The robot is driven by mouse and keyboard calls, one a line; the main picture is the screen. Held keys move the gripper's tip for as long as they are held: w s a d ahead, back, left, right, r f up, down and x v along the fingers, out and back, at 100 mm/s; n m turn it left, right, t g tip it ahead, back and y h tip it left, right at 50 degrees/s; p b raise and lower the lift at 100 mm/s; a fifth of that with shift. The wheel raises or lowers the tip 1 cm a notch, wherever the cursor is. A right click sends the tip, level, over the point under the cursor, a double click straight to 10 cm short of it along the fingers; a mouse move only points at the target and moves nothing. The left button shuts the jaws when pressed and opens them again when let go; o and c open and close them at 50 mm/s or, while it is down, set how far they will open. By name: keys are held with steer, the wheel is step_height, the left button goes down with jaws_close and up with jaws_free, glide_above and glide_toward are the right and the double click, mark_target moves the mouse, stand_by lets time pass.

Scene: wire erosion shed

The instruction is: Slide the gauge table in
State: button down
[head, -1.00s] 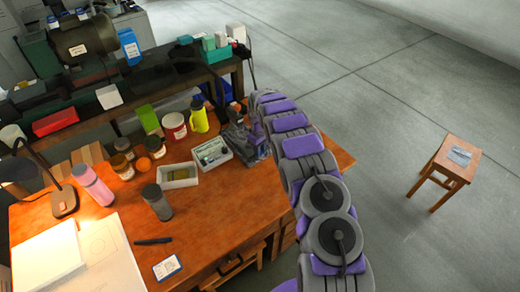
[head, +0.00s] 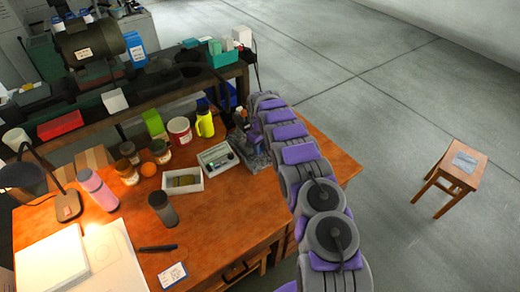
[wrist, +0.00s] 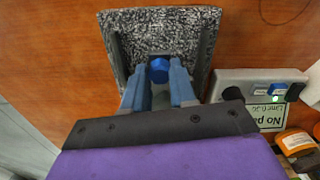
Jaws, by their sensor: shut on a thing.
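In the wrist view a speckled grey slab (wrist: 190,28), which looks like the gauge table, lies on the orange-brown desktop. A blue knob (wrist: 159,69) shows at its near side. My gripper (wrist: 159,88) has its two blue-grey fingers closed on either side of this knob. The fingers hide part of the knob and slab edge. In the head view my arm reaches to a dark grey gauge stand (head: 240,136) near the desk's right back edge. My gripper cannot be made out clearly there.
The desk (head: 225,215) also holds a white tray, jars, bottles and a lamp. A wooden stool (head: 465,163) stands on open floor at right.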

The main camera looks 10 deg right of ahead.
steer(key=shift+s, duration=0.15)
steer(key=c, duration=0.9)
jaws_free()
steer(key=shift+d, duration=0.1)
step_height(320, 180, up, 17)
steer(key=p, duration=0.2)
steer(key=shift+r+p, duration=0.15)
steer(key=shift+p, duration=0.2)
